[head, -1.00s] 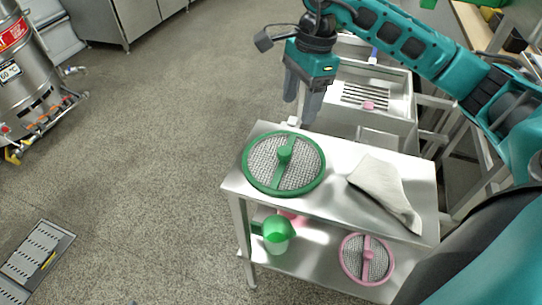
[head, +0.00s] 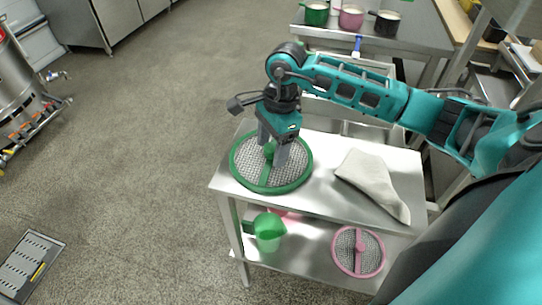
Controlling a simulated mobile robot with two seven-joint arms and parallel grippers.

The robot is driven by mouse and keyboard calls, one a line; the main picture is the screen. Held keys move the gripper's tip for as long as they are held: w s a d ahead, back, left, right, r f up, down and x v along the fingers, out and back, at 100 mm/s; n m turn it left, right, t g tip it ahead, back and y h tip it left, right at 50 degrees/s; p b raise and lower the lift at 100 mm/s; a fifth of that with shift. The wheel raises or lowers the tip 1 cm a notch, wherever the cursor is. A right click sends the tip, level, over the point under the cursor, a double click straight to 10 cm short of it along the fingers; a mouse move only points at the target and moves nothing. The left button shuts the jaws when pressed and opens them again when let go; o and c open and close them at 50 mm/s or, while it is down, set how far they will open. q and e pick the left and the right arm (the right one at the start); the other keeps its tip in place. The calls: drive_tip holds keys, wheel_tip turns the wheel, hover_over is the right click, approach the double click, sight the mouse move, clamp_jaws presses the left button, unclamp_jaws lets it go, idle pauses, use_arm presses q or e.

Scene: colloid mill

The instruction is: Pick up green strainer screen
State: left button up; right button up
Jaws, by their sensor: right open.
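The green strainer screen (head: 252,177) is a round mesh disc with a green rim, a crossbar and a green central knob (head: 269,153). It lies flat on the left part of the steel cart's top shelf (head: 317,199). My right gripper (head: 272,154) points down over the middle of the screen. Its two fingers are apart, one on each side of the knob. I cannot tell whether the fingers touch the knob. My left gripper is not in view.
A grey cloth (head: 370,183) lies right of the screen. A pink strainer screen (head: 357,252) and a green jug (head: 267,231) are on the lower shelf. Green, pink and black pots (head: 351,17) stand on a bench behind. A steel machine (head: 22,95) stands at far left.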

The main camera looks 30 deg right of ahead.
drive_tip(key=shift+c, duration=0.2)
clamp_jaws()
idle(0.4)
drive_tip(key=shift+r, duration=0.1)
